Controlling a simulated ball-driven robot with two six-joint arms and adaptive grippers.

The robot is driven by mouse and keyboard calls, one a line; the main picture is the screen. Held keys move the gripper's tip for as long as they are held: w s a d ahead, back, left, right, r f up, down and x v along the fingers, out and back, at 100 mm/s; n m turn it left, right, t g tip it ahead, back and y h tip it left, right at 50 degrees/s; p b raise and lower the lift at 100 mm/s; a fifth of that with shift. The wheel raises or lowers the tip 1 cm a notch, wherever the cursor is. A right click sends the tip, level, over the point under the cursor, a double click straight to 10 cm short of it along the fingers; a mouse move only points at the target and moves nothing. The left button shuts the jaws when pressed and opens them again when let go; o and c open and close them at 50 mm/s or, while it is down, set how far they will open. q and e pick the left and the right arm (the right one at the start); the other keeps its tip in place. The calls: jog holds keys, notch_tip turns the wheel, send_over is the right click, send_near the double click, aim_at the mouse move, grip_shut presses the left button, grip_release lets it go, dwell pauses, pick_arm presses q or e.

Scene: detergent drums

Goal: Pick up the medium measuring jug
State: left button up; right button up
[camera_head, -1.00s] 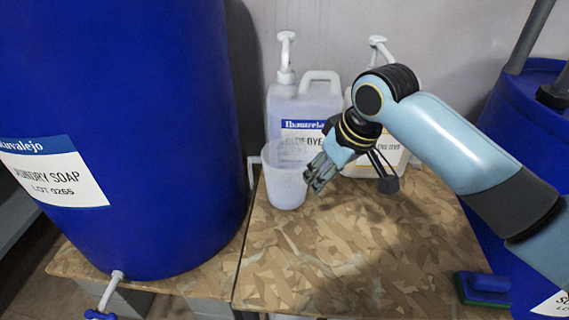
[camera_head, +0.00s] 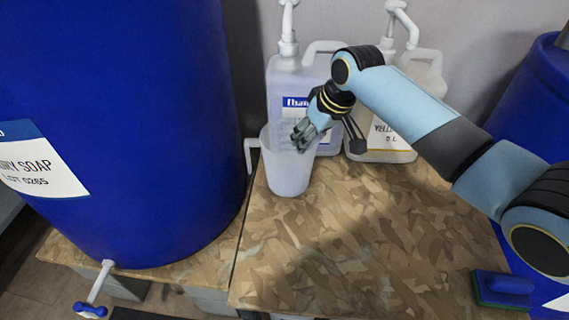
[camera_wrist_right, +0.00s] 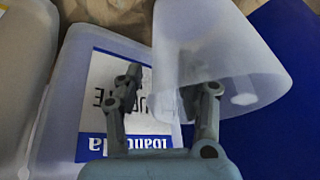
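The measuring jug (camera_head: 283,172) is a translucent whitish cup with a handle on its left side. It stands upright on the wooden board (camera_head: 350,240), in front of the blue dye bottle. My right gripper (camera_head: 302,136) is at the jug's upper right rim, tilted down to the left. In the right wrist view the jug (camera_wrist_right: 225,50) shows its open rim, and my right gripper (camera_wrist_right: 160,88) has its fingers apart. One finger is outside the jug and the other overlaps its mouth, seemingly inside; contact is unclear. My left gripper is out of view.
A big blue laundry soap drum (camera_head: 120,120) with a tap (camera_head: 95,290) stands left. The blue dye bottle (camera_head: 285,90) and yellow dye bottle (camera_head: 425,75) stand behind. The board's front is clear.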

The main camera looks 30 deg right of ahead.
jog(key=shift+x, duration=1.1)
jog(key=shift+c, duration=0.4)
grip_shut()
jog(key=shift+r, duration=0.15)
